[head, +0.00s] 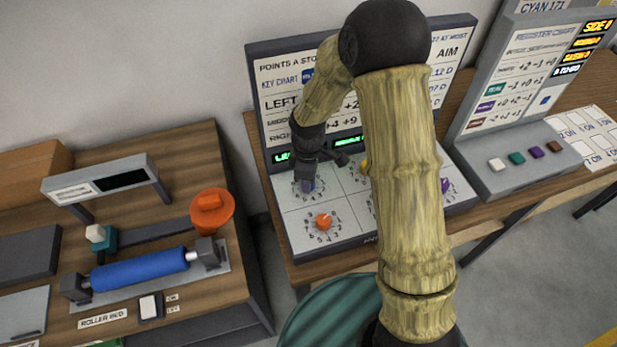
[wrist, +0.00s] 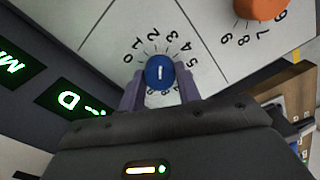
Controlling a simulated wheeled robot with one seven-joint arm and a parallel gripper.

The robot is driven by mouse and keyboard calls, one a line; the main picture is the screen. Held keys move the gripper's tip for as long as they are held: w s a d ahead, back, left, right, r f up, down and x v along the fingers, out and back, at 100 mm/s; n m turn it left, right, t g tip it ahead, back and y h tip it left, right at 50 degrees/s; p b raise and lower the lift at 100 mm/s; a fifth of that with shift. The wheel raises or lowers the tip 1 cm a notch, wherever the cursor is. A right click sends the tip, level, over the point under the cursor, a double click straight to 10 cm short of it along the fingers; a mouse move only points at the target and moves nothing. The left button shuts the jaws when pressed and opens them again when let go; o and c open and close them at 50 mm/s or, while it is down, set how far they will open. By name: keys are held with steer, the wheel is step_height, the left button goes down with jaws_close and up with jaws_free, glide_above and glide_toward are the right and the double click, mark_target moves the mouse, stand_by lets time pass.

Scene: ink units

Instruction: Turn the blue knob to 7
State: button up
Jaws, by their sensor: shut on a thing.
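The blue knob (wrist: 160,73) sits on a white panel inside a ring of printed numbers. Numbers 0 to 5 are readable around its far side; those nearest my gripper are mostly hidden. A short white mark on the knob runs nearly straight up and down in the wrist view, its line passing between 2 and 3; I cannot tell which end is the pointer. My gripper (wrist: 160,88) is shut on the knob, with one purple-grey finger on each side. In the head view my gripper (head: 307,183) points down at the panel's upper left dial and hides the knob.
An orange knob (head: 323,222) is close by on the same control panel (head: 345,238). Left stands a bench with a blue roller (head: 140,269); right, a console with coloured buttons (head: 517,157).

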steer(key=m, duration=0.3)
steer(key=shift+w+m, duration=0.1)
steer(key=shift+m, duration=0.2)
steer(key=m, duration=0.3)
steer(key=shift+m, duration=0.4)
steer(key=m, duration=0.3)
steer(key=shift+r+m, duration=0.1)
steer(key=shift+m, duration=0.2)
steer(key=m, duration=0.3)
steer(key=shift+m, duration=0.3)
steer(key=m+p, duration=0.2)
steer(key=m, duration=0.4)
steer(key=shift+p, duration=0.3)
steer(key=m+p, duration=0.1)
steer(key=m, duration=0.2)
steer(key=shift+m+p, duration=0.35)
steer(key=shift+m, duration=0.05)
steer(key=shift+m+p, duration=0.6)
steer(key=shift+m, duration=0.7)
